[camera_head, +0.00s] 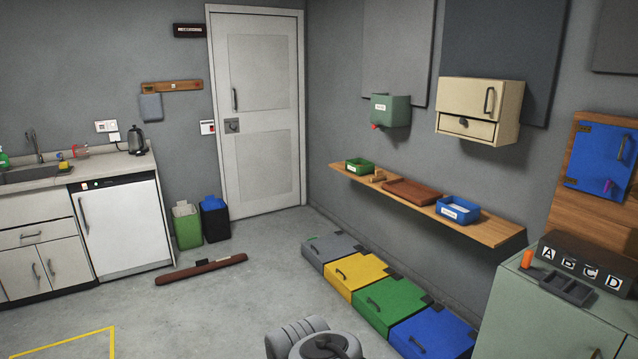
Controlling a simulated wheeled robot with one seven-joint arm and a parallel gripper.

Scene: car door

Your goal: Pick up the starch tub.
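I cannot pick out a tub that reads as starch. Two open, labelled containers stand on the wooden wall shelf (415,203): a small green one (360,166) at its left end and a larger blue one (457,211) toward its right end. Their labels are too small to read, and I cannot tell what they hold. A grey rounded part of my own arm shows at the bottom centre. My gripper is not in view, so its state and any load are hidden.
Grey, yellow, green and blue floor boxes (358,279) line the wall below the shelf. A brown bar (202,269) lies on the floor near two bins (187,225). A green cabinet (545,318) stands at right, a counter (100,166) at left. The middle floor is clear.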

